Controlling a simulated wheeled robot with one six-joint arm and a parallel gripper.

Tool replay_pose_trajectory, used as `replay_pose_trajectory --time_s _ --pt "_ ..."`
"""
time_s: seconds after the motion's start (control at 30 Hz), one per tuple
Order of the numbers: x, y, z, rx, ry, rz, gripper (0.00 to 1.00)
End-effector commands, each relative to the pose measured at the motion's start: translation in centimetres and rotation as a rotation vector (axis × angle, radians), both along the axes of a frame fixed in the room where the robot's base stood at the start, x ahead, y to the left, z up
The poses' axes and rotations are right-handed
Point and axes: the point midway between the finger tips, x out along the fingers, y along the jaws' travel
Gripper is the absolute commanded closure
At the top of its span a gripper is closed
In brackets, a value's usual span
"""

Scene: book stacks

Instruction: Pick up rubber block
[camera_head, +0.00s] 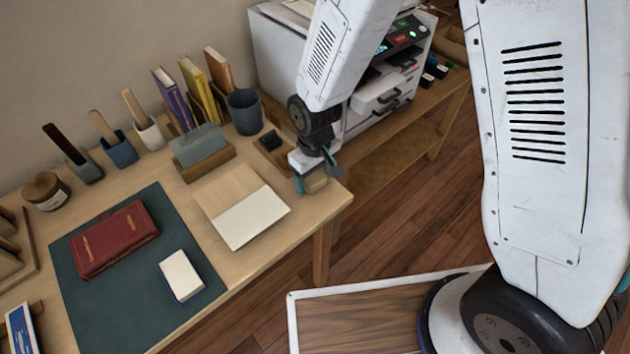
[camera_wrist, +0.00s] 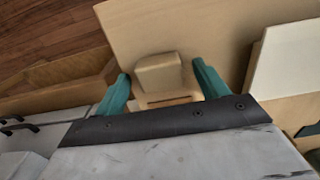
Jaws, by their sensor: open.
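A small beige block (camera_wrist: 158,70), which I take for the rubber block, lies at the table's right corner. It also shows in the head view (camera_head: 316,183), partly covered by my gripper. My gripper (camera_wrist: 163,84) is open, with one teal finger on each side of the block and visible gaps between. In the head view my gripper (camera_head: 314,176) is low over the table corner. I cannot tell whether a finger touches the block.
The wooden table (camera_head: 262,260) bears a red book (camera_head: 115,239), a board with a white sheet (camera_head: 251,218), a dark cup (camera_head: 245,112) and a small black object (camera_head: 270,141) near my gripper. A printer (camera_head: 275,55) stands behind. The table edge is close to the block.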

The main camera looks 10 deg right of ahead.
Motion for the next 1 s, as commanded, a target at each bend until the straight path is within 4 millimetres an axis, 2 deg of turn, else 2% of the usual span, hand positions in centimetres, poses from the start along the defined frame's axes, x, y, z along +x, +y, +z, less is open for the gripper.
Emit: replay_pose_trajectory --time_s 0.1,0.33,0.5,0.83,1.0 --pt "0.0 0.0 -0.9 0.000 0.000 0.000 0.27" --pt "0.0 0.0 -0.9 0.001 -0.001 0.000 0.27" --pt "0.0 0.0 -0.9 0.001 -0.001 0.000 0.75" --pt "0.0 0.0 -0.8 0.001 -0.002 0.000 0.75" --pt "0.1 0.1 0.1 0.002 -0.003 0.000 0.75"
